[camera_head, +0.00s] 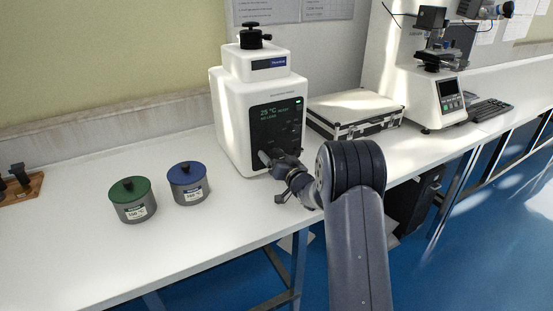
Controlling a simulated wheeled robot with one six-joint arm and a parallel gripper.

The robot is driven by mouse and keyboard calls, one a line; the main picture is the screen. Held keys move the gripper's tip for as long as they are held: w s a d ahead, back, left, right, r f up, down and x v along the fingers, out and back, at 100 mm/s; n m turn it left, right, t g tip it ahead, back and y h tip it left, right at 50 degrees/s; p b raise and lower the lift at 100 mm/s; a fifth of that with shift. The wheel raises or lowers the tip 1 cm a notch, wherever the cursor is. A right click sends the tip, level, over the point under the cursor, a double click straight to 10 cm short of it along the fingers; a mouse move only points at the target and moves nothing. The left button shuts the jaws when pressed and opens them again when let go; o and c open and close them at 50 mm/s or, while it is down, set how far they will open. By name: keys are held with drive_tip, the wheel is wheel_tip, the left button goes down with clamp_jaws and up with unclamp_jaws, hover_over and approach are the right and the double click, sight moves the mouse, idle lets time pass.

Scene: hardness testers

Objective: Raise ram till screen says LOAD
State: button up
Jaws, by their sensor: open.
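A white bench instrument (232,115) stands on the white bench, with a black knob (252,36) on top. Its dark front panel has a lit screen (272,113) with green text that appears to read "25 °C", "READY" and "NO LOAD". My arm reaches in from the lower right. My gripper (270,160) is open close in front of the panel's lower part. It hides what lies behind it there; whether it touches anything cannot be told. I cannot make out a ram clearly.
A green-lidded pot (132,205) and a blue-lidded pot (188,190) stand left of the instrument. A silver case (352,112) lies to its right, before a second tester (437,100). A wooden stand (22,188) is far left.

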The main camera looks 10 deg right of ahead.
drive_tip(key=shift+c, duration=0.4)
drive_tip(key=c, duration=0.9)
drive_tip(key=shift+m+p, duration=0.5)
drive_tip(key=shift+m, duration=2.1)
drive_tip(key=o, duration=1)
drive_tip(key=shift+d, duration=0.1)
drive_tip(key=v, duration=1)
drive_tip(key=shift+s+b, duration=0.35)
drive_tip(key=shift+s, duration=0.05)
drive_tip(key=shift+w, duration=0.15)
